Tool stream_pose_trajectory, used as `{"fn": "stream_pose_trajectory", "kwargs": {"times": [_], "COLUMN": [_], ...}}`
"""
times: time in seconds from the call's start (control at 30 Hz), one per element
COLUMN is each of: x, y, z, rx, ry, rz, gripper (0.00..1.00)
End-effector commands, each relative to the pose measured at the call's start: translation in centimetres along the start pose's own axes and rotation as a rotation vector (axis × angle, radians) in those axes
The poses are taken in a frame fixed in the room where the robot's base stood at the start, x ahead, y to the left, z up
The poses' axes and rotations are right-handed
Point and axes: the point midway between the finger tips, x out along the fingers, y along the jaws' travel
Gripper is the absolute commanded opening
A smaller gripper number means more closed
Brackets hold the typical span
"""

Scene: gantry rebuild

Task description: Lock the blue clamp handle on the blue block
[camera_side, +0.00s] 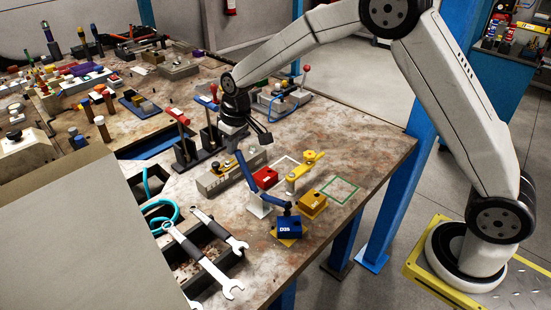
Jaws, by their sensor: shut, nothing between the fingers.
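The blue block (289,228), with white lettering on its front, sits on a yellow plate near the table's front edge. The blue clamp handle (246,173) slants up and to the left from the clamp base. A blue clamp arm (275,202) reaches from that base to just above the blue block; I cannot tell if it touches. My gripper (246,143) is black, points down, and is shut and empty. It is close to the upper end of the blue handle; contact cannot be told from this view.
A red block (265,177) and a yellow block (311,205) sit close by, with a yellow clamp (301,168) beside them. A green square outline (340,189) lies on bare table at right. Wrenches (205,262) lie at the front, and red-topped levers (178,116) stand left of my gripper.

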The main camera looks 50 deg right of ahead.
Motion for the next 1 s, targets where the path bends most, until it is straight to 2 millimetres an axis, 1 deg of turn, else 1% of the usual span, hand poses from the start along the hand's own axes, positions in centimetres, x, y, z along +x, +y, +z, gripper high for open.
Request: {"fn": "stream_pose_trajectory", "kwargs": {"times": [0.57, 1.0], "x": [-0.5, -1.4], "y": [-0.2, -0.5], "z": [0.6, 2.0], "rx": [-0.007, -0.015], "ry": [0.101, 0.221], "rz": [0.019, 0.041], "gripper": [0.0, 0.0]}}
